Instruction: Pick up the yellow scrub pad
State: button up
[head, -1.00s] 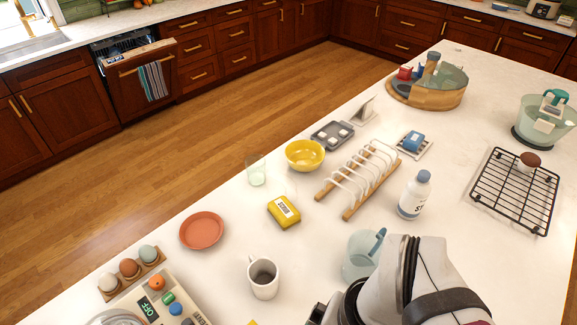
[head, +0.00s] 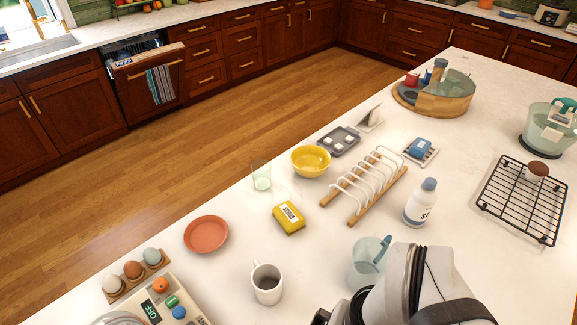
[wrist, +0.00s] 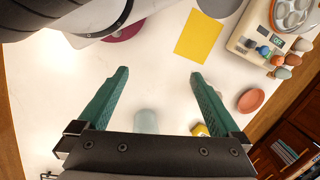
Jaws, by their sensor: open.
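The yellow scrub pad (head: 289,218) lies flat on the white counter in the head view, with a white "SCRUB" label on top. It stands between the terracotta plate and the wooden rack. In the wrist view only a small yellow part of the pad (wrist: 199,130) shows beside the right finger, which hides some of it. My gripper (wrist: 158,74) is open, its two green fingers spread with nothing held between them. In the head view my arm is at the bottom right, and the fingers are not clearly visible.
A white mug (head: 267,284) and a clear blue pitcher (head: 366,262) stand near my arm. A yellow bowl (head: 310,161), a glass (head: 261,176), the plate (head: 206,234) and the rack (head: 364,187) surround the pad. A flat yellow sheet (wrist: 199,36) lies at the wrist view's top.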

notch_tip(320, 180, up, 5)
jog(key=w+d+f+n+t+h, duration=0.1)
jog(key=w+d+t+h, duration=0.2)
jog(key=w, duration=0.4)
jog(key=w+d+f+n+t+h, duration=0.1)
jog(key=w+d+t, duration=0.1)
jog(key=w+d, duration=0.5)
jog(key=n+t+y, duration=0.7)
jog(key=n, duration=0.1)
send_over(289, 214)
jog(key=s+d, duration=0.5)
jog(key=s, duration=0.6)
notch_tip(289, 214, down, 18)
jog(key=shift+a+r, duration=0.1)
jog(key=shift+a, duration=0.05)
jog(key=x, duration=1.2)
jog(key=shift+w+a+f, duration=0.1)
jog(key=shift+f, duration=0.15)
jog(key=c, duration=1.2)
